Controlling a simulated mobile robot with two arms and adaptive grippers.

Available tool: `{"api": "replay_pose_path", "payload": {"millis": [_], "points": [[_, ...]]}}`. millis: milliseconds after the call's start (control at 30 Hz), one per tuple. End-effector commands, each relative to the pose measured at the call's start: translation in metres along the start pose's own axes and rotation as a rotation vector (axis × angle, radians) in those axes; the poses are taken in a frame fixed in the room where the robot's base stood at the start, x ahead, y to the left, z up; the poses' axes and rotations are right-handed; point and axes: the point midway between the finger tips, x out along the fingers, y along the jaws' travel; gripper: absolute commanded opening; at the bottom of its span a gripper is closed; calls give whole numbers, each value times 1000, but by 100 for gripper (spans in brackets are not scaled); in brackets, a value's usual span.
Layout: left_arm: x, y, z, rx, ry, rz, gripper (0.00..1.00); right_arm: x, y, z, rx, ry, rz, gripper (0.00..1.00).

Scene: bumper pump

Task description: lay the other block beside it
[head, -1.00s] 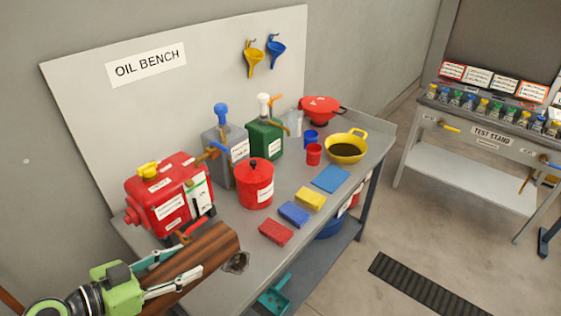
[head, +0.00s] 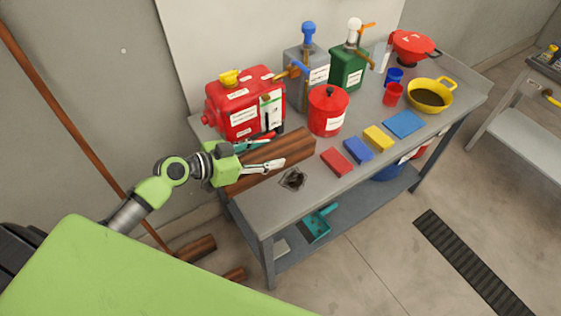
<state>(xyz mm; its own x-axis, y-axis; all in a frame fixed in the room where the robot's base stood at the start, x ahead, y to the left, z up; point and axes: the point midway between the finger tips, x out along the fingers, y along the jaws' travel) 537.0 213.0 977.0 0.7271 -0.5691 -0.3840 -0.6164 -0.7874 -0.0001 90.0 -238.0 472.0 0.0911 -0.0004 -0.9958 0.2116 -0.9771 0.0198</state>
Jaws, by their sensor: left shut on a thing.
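A dark brown wooden block (head: 297,150) lies across the left part of the oil bench, in front of the red oil machine. My left gripper (head: 275,152) is shut on it, with one finger along its front side and the other behind. I cannot tell whether the block touches the bench top. Two similar brown wooden pieces are low down at the left of the bench: one (head: 197,248) and another (head: 235,274), partly hidden by my own green body. My right gripper is not in view.
The red oil machine (head: 238,112) and red can (head: 327,113) stand close behind the held block. A dark opening or patch (head: 293,180) is in front. Red (head: 337,162), blue (head: 358,150) and yellow (head: 378,138) pads lie to the right. The front left bench top (head: 265,205) is clear.

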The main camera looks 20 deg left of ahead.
Motion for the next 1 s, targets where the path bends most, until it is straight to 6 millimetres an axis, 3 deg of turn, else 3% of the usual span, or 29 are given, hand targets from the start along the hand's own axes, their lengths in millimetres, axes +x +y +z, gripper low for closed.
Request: {"api": "replay_pose_path", "payload": {"millis": [100, 300, 567, 800, 1000], "points": [[28, -7, 13, -1, 8, -1, 2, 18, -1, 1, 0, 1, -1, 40], [55, -14, 27, 0, 7, -1, 2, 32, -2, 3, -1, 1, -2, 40], [68, -17, 34, 2, 6, -1, 2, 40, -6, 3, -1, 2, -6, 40], [82, -18, 63, 0, 4, -2, 2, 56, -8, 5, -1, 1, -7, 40], [82, -18, 62, 1, 4, -2, 2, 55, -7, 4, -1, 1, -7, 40]]}}
